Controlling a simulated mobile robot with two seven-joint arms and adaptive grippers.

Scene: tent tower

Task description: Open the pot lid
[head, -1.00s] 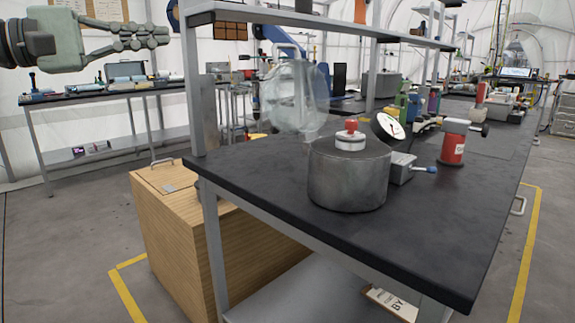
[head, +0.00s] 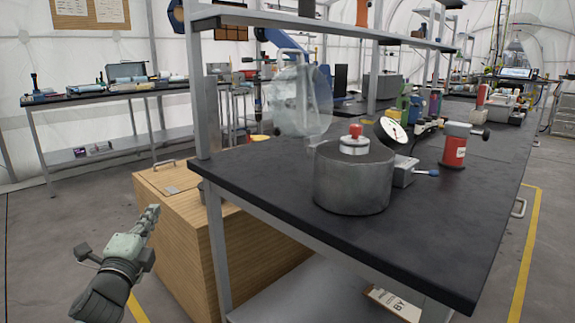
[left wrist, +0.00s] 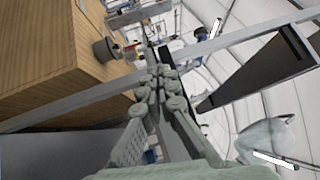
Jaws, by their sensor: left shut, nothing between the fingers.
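A grey metal pot (head: 352,185) stands upright on the black table. A round top piece with a silver centre and a red knob (head: 355,131) sits on it, closed. My left gripper (head: 152,212) is low at the left in the head view, beside the wooden cabinet and well away from the pot. In the left wrist view its fingers (left wrist: 162,85) are together with nothing between them. A grey round object (left wrist: 104,49) shows near the cabinet there; I cannot tell whether it is the pot. My right gripper is not in view.
The black table (head: 420,245) has bare room in front of the pot. A gauge (head: 391,131) and a red cylinder device (head: 455,148) stand to its right. A see-through round object (head: 302,100) is behind it. A wooden cabinet (head: 190,240) and a shelf post (head: 204,100) stand left.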

